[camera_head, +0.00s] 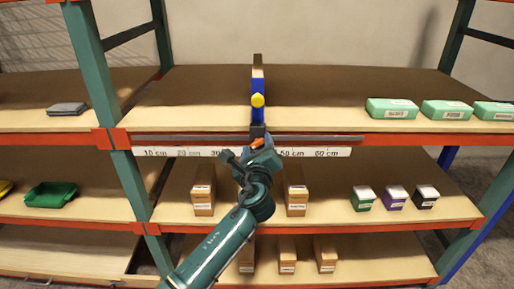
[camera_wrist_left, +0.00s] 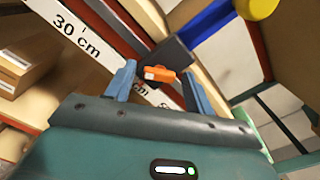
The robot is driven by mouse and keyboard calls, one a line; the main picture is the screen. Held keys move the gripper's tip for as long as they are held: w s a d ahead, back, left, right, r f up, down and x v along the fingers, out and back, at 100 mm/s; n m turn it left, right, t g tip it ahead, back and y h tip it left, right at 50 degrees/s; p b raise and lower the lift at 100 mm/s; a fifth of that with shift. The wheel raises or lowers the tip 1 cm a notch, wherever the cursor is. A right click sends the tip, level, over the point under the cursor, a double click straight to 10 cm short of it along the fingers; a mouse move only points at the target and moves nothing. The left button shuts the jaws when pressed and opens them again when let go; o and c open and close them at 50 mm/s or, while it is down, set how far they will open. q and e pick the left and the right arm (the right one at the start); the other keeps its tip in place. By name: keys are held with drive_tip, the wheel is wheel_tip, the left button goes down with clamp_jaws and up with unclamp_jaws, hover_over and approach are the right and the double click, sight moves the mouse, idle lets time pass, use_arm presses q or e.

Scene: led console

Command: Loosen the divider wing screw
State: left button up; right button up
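The divider (camera_head: 258,80) stands upright on the top shelf, blue at its front edge with a round yellow knob (camera_head: 258,100). The knob also shows at the top of the left wrist view (camera_wrist_left: 257,7). Below it is a dark clamp block (camera_wrist_left: 170,55) at the shelf's front rail. The orange wing screw (camera_wrist_left: 159,74) sticks out from this block; it also shows in the head view (camera_head: 257,143). My left gripper (camera_wrist_left: 158,76) is open, its blue fingertips on either side of the screw with gaps visible. Whether the screw lies fully between them in depth is unclear. My right gripper is not in view.
A white centimetre scale (camera_head: 330,152) runs along the rail under the top shelf. Green boxes (camera_head: 392,108) stand at the right of that shelf, and a grey item (camera_head: 67,109) lies at the left. Brown cartons (camera_head: 296,198) stand on the shelf below, behind my arm.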

use_arm(q)
drive_tip(key=shift+o, duration=0.4)
drive_tip(key=shift+s, duration=0.15)
drive_tip(key=s, duration=1.3)
drive_tip(key=shift+p, duration=0.3)
